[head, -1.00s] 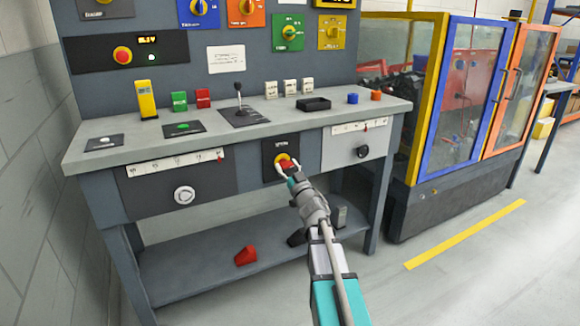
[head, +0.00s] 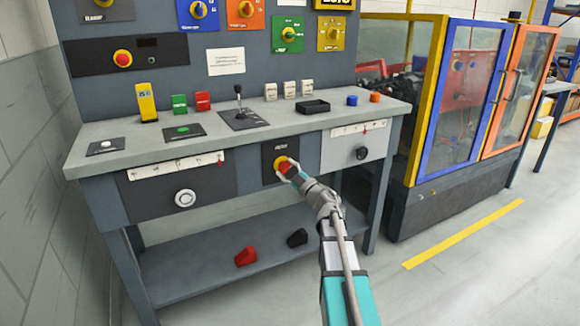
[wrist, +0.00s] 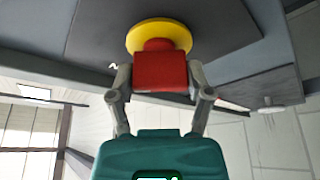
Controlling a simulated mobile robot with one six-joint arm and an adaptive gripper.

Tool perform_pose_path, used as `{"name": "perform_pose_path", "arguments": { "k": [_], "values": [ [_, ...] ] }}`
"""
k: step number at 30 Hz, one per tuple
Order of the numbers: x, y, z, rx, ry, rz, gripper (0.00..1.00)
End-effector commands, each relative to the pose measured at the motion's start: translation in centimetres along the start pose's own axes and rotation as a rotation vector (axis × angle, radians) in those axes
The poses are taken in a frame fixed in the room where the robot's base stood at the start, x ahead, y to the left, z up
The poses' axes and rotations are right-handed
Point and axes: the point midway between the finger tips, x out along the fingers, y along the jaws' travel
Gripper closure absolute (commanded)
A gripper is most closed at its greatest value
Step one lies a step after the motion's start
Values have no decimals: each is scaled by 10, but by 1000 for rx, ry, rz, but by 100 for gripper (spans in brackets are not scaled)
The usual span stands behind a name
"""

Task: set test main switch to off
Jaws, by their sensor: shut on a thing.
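The main switch is a red handle (head: 284,167) on a yellow disc (head: 279,162), set in a dark plate (head: 268,148) on the bench front. In the wrist view the red handle (wrist: 160,72) stands in front of the yellow disc (wrist: 159,32). My gripper (head: 291,170) is at the switch, with its fingers on both sides of the red handle and shut on it. It also fills the lower part of the wrist view (wrist: 160,90). The plate's lettering is too small to read.
The bench top (head: 215,150) holds a yellow block (head: 146,102), a joystick (head: 239,100) and a black tray (head: 313,107). A red piece (head: 246,257) and a black piece (head: 297,238) lie on the lower shelf. A glazed enclosure (head: 455,100) stands to the right.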

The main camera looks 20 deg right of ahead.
Motion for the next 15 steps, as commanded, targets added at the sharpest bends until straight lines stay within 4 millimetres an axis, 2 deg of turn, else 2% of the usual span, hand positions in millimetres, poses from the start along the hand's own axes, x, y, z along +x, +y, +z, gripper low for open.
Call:
{"name": "perform_pose_path", "arguments": {
  "k": [15],
  "values": [
    [2,4,-1,-452,-2,-185,82]
  ]
}}
